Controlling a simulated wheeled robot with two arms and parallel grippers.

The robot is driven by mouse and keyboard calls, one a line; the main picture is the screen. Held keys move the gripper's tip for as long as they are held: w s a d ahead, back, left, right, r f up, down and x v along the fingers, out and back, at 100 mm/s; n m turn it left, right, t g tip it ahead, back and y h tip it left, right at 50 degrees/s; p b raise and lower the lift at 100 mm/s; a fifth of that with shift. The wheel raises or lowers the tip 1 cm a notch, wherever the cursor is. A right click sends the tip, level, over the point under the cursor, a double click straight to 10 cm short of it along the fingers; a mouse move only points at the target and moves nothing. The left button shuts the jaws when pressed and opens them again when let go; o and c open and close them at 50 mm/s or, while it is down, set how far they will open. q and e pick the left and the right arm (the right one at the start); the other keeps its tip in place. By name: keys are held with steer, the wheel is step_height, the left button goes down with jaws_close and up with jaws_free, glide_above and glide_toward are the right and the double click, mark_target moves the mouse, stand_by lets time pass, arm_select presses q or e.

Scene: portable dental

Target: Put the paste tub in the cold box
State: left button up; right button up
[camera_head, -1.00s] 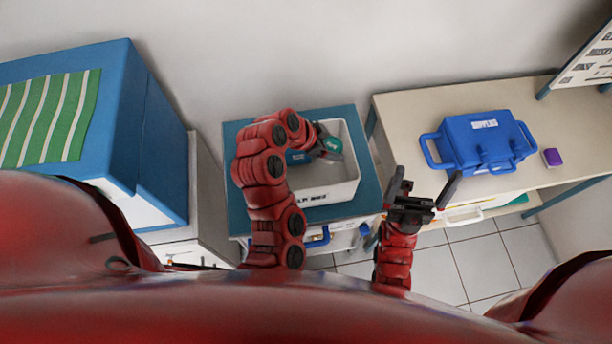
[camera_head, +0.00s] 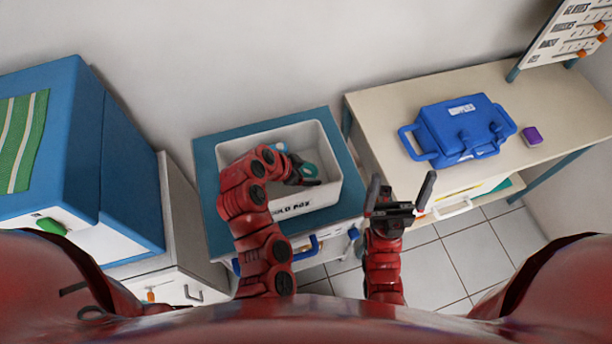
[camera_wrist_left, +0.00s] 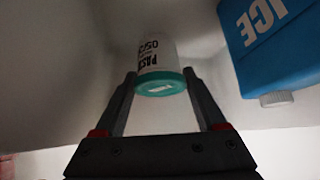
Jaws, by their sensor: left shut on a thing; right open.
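The paste tub is white with a teal lid. In the left wrist view the paste tub (camera_wrist_left: 158,60) sits between the fingers of my left gripper (camera_wrist_left: 158,80), which is shut on it. In the head view my left gripper (camera_head: 308,176) reaches down inside the white, open-topped cold box (camera_head: 330,194), and only some teal of the tub shows. The wrist view shows pale box walls around the tub; whether it touches the floor I cannot tell. My right gripper (camera_head: 401,192) is open and empty, right of the cold box.
A blue ice pack (camera_wrist_left: 268,45) lies in the cold box beside the tub. The box stands on a teal-topped cabinet (camera_head: 208,165). A blue case (camera_head: 460,128) and a purple block (camera_head: 532,135) rest on the beige table (camera_head: 390,105) at right. A blue cabinet (camera_head: 125,165) stands at left.

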arm_select(q)
step_height(320, 180, down, 3)
steer(key=shift+r+p, duration=0.1)
steer(key=shift+p, duration=0.3)
steer(key=shift+f, duration=0.25)
steer(key=shift+f+b, duration=0.1)
steer(key=shift+b, duration=0.25)
steer(key=o, duration=1.1)
